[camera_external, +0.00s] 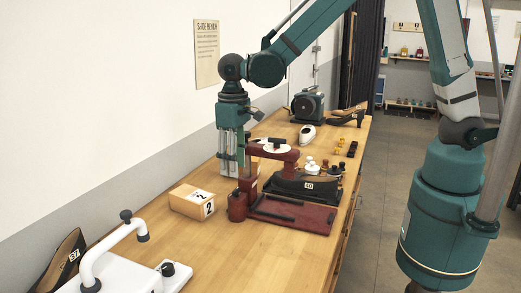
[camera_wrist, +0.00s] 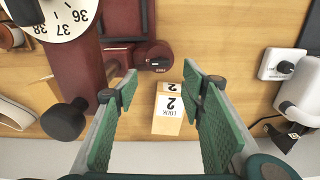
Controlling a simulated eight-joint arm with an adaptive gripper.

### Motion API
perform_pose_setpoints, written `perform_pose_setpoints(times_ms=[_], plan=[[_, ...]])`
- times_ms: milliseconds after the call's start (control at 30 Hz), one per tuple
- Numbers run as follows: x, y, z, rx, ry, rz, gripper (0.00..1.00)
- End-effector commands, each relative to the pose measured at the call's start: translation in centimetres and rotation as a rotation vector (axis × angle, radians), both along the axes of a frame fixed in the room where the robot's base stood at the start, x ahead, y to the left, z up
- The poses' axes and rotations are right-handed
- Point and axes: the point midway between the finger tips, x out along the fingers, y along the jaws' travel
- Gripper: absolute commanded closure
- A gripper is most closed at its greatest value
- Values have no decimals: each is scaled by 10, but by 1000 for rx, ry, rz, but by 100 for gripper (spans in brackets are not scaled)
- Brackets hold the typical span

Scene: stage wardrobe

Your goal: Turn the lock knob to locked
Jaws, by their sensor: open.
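A dark red shoe press (camera_external: 290,213) stands on the bench, and its red base also shows in the wrist view (camera_wrist: 105,20). At its near left corner is a round red post (camera_external: 237,208). In the wrist view a small black knob (camera_wrist: 160,64) sits on that round red part, beside small lettering too small to read. This looks like the lock knob; its setting is unclear. My gripper (camera_external: 231,170) hangs pointing down just above and behind the post.
A wooden box marked 2 (camera_external: 192,201) stands left of the post, close to my fingers. A numbered white dial (camera_wrist: 62,15) and a black ball knob (camera_wrist: 64,119) lie left in the wrist view. A white device (camera_external: 110,262) with another black knob stands at the near end.

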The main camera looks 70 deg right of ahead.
Motion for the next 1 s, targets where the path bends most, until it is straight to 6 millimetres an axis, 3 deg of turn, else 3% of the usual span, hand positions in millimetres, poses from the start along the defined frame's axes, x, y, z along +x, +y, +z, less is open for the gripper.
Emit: perform_pose_setpoints(times_ms=[633,1000], plan=[[-1,0,-4,0,0,40,60],[0,0,-29,0,0,39,60]])
